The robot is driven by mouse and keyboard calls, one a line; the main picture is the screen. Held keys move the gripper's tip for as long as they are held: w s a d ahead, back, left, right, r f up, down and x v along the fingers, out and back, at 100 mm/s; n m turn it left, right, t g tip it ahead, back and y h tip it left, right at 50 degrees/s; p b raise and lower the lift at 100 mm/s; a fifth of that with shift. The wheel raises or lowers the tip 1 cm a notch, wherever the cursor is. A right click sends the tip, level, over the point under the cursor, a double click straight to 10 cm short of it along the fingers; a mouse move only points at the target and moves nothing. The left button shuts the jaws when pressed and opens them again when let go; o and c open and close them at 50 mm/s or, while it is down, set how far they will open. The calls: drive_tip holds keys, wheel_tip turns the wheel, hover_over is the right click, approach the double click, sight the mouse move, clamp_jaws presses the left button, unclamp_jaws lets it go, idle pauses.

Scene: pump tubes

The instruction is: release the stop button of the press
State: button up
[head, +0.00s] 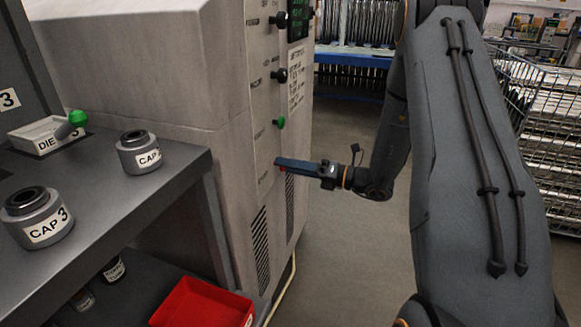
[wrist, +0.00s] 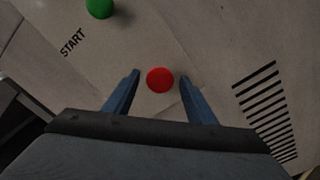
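The press (head: 225,90) is a light grey cabinet with a control panel on its front. Its red stop button (wrist: 160,80) shows in the wrist view between my two fingers, just past their tips. My gripper (wrist: 159,82) is open, with one blue finger on each side of the red button. In the head view my gripper (head: 279,164) is at the panel's lower part and hides most of the button. I cannot tell whether the fingers touch the button or panel. A green start button (head: 279,122) sits above; it also shows in the wrist view (wrist: 99,8).
Black knobs (head: 280,75) sit higher on the panel. A grey bench (head: 110,215) at left holds two caps (head: 140,152) and a die (head: 45,135). A red bin (head: 200,305) is below. The floor (head: 345,220) right of the press is clear. A wire rack (head: 550,130) stands far right.

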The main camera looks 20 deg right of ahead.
clamp_jaws()
drive_tip(key=shift+p+v, duration=0.7)
drive_tip(key=shift+v, duration=0.15)
drive_tip(key=shift+o, duration=0.7)
unclamp_jaws()
drive_tip(key=shift+d, duration=0.1)
drive_tip(key=v, duration=0.7)
drive_tip(key=shift+s+d+p, duration=0.3)
drive_tip(key=shift+p, duration=0.05)
